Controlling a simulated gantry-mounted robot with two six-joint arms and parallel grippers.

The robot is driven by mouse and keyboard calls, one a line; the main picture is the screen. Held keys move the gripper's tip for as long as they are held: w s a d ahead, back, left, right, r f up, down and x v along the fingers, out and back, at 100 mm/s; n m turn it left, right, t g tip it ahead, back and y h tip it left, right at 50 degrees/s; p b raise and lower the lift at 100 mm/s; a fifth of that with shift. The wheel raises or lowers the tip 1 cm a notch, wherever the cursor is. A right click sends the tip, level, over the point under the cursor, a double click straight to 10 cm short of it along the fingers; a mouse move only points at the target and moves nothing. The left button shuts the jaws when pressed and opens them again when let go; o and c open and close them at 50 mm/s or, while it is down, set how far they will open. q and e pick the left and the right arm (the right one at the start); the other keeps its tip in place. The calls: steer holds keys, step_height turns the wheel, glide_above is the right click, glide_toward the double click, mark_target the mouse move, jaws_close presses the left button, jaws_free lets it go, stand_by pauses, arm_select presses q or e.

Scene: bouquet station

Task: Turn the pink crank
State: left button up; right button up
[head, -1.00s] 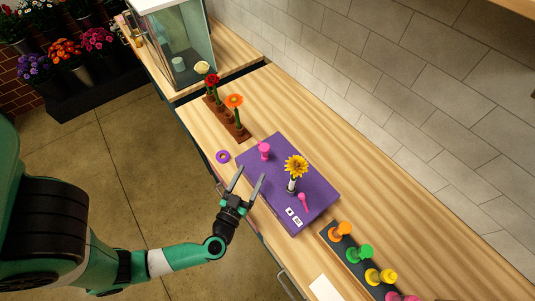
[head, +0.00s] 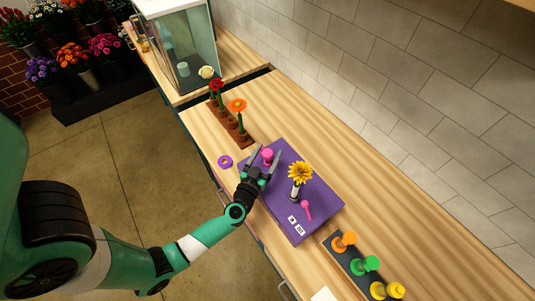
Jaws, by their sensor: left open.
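A purple box (head: 290,230) lies on the wooden counter. A pink knob-like piece (head: 267,155) stands on its far left part. A small pink lever with a round end (head: 307,209) sits nearer its front, beside a yellow flower (head: 299,173) in a small white holder. I cannot tell for sure which pink piece is the crank. My left gripper (head: 269,150) is open over the box's left edge, its fingers appearing on either side of the pink knob-like piece. Contact cannot be made out. My right gripper is not in view.
A purple ring (head: 225,161) lies left of the box. A brown rack (head: 242,138) with red and orange flowers stands behind it, with a glass case (head: 182,50) farther back. A dark rack (head: 352,262) with orange, green and yellow pegs is at front right. The counter along the wall is clear.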

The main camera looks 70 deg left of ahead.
arm_select(q)
steer(key=shift+c, duration=0.4)
jaws_close()
steer(key=shift+a+m+t+h+b, duration=0.1)
steer(key=shift+m+t+h+b, duration=0.25)
steer(key=shift+m+t+h, duration=0.2)
steer(key=shift+f+m+t+h+b, duration=0.15)
steer(key=shift+m+t+h+b, duration=0.5)
steer(key=shift+b, duration=0.4)
steer(key=shift+h+b, duration=0.35)
steer(key=shift+h, duration=0.25)
steer(key=shift+m, duration=0.3)
steer(key=shift+r, duration=0.2)
steer(key=shift+o, duration=0.4)
jaws_free()
